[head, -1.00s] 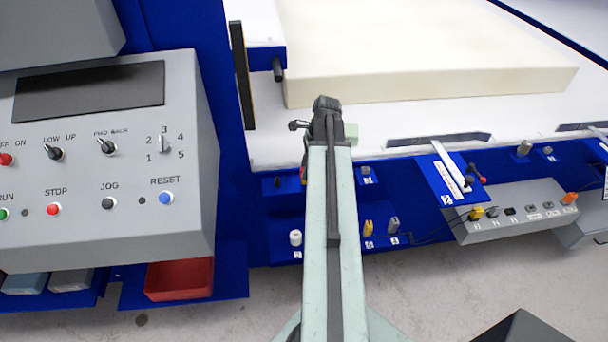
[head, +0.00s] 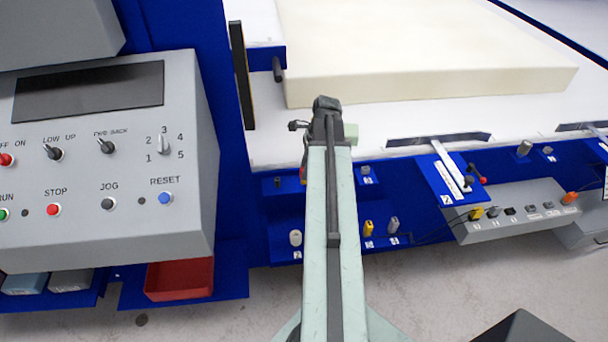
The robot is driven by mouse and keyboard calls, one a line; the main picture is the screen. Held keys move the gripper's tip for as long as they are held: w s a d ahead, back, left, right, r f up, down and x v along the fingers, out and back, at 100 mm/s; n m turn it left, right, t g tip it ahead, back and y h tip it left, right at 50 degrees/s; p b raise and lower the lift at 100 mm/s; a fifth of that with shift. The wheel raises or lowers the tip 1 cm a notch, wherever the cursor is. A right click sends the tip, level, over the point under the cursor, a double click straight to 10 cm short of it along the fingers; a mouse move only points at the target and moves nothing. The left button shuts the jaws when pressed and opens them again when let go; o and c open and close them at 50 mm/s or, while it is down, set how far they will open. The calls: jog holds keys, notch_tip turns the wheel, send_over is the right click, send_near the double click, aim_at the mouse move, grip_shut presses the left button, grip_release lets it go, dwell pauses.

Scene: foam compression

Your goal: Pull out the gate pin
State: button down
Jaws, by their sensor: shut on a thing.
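My gripper (head: 327,108) is at the far end of my pale green arm, over the white bed's front edge and just in front of the foam block. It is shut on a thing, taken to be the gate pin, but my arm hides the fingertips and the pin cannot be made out. A small dark piece sticks out left of the gripper; I cannot tell what it is. A tall black bar with a yellow edge (head: 243,75) stands left of the gripper. A dark rod (head: 277,69) shows under the blue-sided block beside it.
A cream foam block (head: 430,86) lies on the white bed (head: 400,118). A grey control panel (head: 100,225) stands close on the left, above a red bin (head: 180,280). Blue shelves with small parts and a grey socket box (head: 520,222) line the bed's front.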

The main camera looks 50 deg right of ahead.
jog(key=shift+r+p, duration=1.85)
notch_tip(320, 180, up, 5)
jog(key=p, duration=0.5)
jog(key=shift+f, duration=0.1)
